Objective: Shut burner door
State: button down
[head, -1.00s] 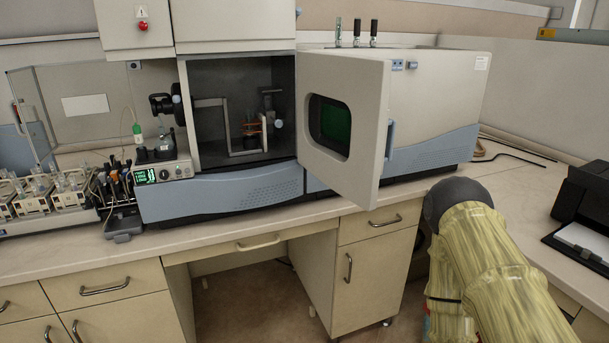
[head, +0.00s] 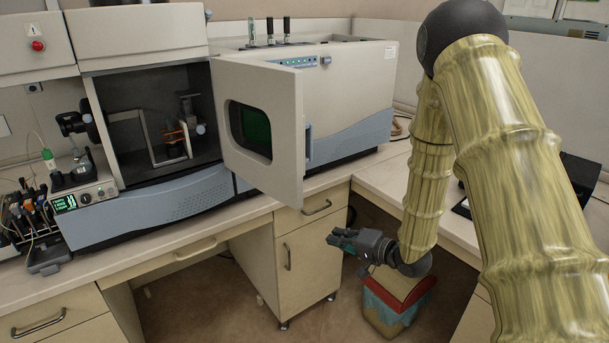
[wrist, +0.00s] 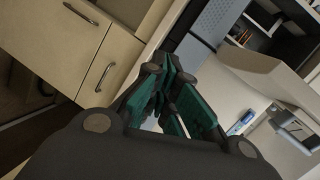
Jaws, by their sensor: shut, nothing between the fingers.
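The burner door (head: 264,130) stands swung open from the spectrometer (head: 342,85), with a dark green window and a blue handle (head: 308,142) on its right edge. The burner compartment (head: 158,125) is exposed to its left. My gripper (head: 336,238) is shut and empty, low in front of the cabinet and below the door. In the wrist view my gripper's green fingers (wrist: 168,95) are together, and the pale door (wrist: 262,72) is at the upper right, apart from them.
The bench edge and a cabinet (head: 305,258) with a drawer are beside my gripper. A bin (head: 397,300) stands on the floor behind it. A black device (head: 578,180) sits on the right bench. Bench space right of the door is clear.

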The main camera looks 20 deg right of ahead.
notch_tip(320, 180, up, 17)
jog(key=w+d+y+p, duration=0.2)
jog(key=y, duration=0.3)
jog(key=w+a+p, duration=0.4)
jog(key=w+a, duration=0.1)
jog(key=a, duration=0.5)
jog(key=shift+m, duration=0.3)
jog(key=shift+f, duration=0.1)
